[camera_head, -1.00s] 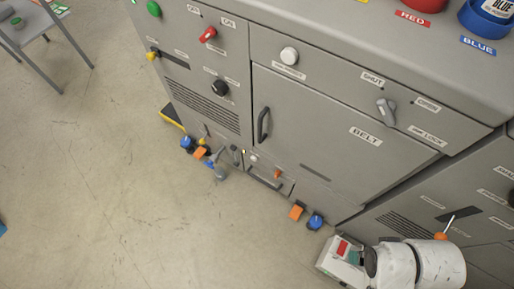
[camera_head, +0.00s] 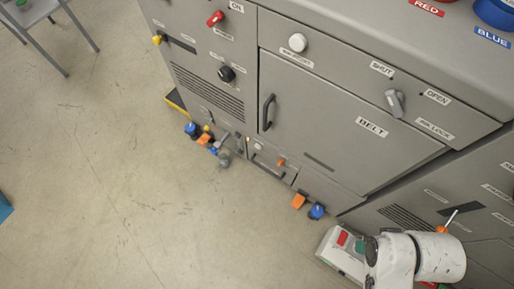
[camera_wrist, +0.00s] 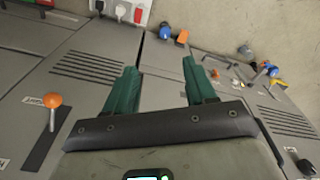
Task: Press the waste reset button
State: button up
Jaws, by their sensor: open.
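A round white button (camera_head: 298,42) sits on the upper front of the grey cabinet, above the belt door, with a label under it too small to read. A smaller white knob (camera_head: 258,147) shows low on the cabinet by a low drawer. I cannot tell by label which is the waste reset button. My gripper (camera_wrist: 160,68) shows in the wrist view with its two green fingers apart and nothing between them. It points along the cabinet's foot and is apart from both white controls. In the head view my white arm is at lower right.
The belt door (camera_head: 335,120) has a black handle, with a grey shut/open lever (camera_head: 394,103) to its right. Orange and blue parts (camera_head: 317,211) stick out near the floor. An orange-knobbed lever (camera_wrist: 52,100) is at left in the wrist view. The floor (camera_head: 130,190) ahead is mostly clear.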

grip_shut()
dwell(0.3)
dwell(0.9)
